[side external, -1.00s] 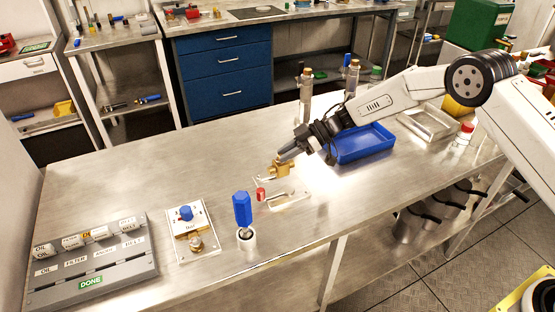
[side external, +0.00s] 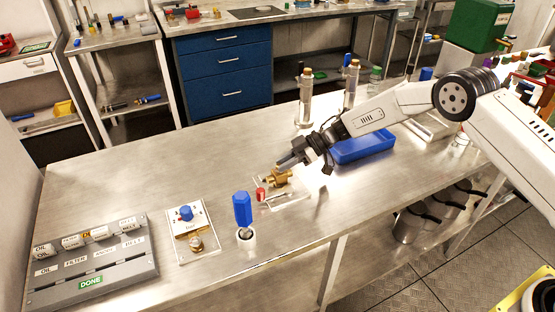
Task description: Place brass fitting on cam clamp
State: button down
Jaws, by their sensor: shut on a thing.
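The brass fitting (side external: 277,178) is gold-coloured and is held at the tip of my gripper (side external: 288,163). My gripper is shut on it, reaching in from the right. The cam clamp (side external: 290,196) is a pale plate on the bench with a red-tipped handle (side external: 261,194) at its left end. The fitting is low over the clamp's back part and hides some of it. I cannot tell whether the fitting touches the clamp.
A blue tool (side external: 242,209) stands upright in a round holder left of the clamp. A panel with a blue knob (side external: 188,215) and a grey labelled rack (side external: 92,270) lie further left. A blue tray (side external: 363,147) is to the right, under my arm. The bench's back left is clear.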

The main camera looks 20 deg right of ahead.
jog(key=c, duration=0.6)
grip_release()
jog(key=shift+f, duration=0.1)
jog(key=shift+o, duration=0.2)
jog(key=shift+r, duration=0.2)
jog(key=v, duration=1.2)
